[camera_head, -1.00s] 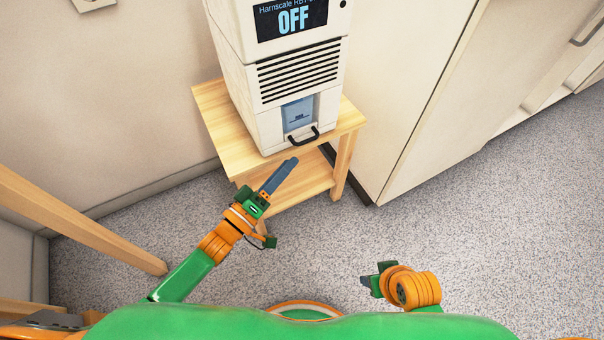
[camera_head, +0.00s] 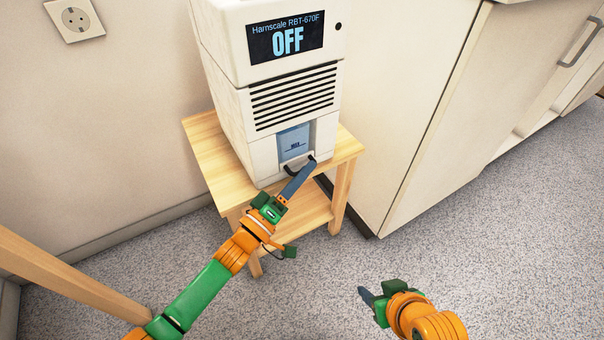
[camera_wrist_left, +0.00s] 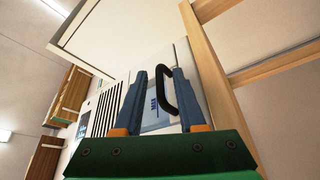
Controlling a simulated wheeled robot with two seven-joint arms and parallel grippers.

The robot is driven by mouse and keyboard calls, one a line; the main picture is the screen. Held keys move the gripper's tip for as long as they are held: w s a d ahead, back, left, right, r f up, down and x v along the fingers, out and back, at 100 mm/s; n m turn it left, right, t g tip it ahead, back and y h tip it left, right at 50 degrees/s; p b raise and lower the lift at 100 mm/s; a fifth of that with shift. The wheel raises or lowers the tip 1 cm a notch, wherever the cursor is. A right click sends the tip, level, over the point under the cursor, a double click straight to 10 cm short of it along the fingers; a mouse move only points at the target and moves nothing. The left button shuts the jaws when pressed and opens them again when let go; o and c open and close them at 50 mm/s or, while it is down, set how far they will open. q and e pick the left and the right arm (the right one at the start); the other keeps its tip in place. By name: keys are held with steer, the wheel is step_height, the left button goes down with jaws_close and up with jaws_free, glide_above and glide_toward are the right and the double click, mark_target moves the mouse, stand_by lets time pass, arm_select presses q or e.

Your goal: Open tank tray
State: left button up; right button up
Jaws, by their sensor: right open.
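The white machine (camera_head: 268,90) with an OFF display stands on a small wooden table. Low on its front is a blue tank panel (camera_head: 294,141), with the black tray handle (camera_head: 286,168) below it. My left gripper (camera_head: 308,166) is at the handle in the head view, partly covering it. In the left wrist view the left gripper's (camera_wrist_left: 163,92) fingers are apart, with the black handle (camera_wrist_left: 168,88) between them, close to the right-hand finger. Whether they touch cannot be told. My right gripper (camera_head: 366,296) is open and empty, low over the floor at the right.
The wooden table (camera_head: 207,138) has a lower shelf (camera_head: 300,208). White cabinets (camera_head: 400,90) stand close on the right and a wall with a socket (camera_head: 76,17) on the left. A wooden beam (camera_head: 70,280) is at lower left. The speckled floor (camera_head: 480,240) at right is clear.

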arm_select(q)
jaws_close()
stand_by(1.2)
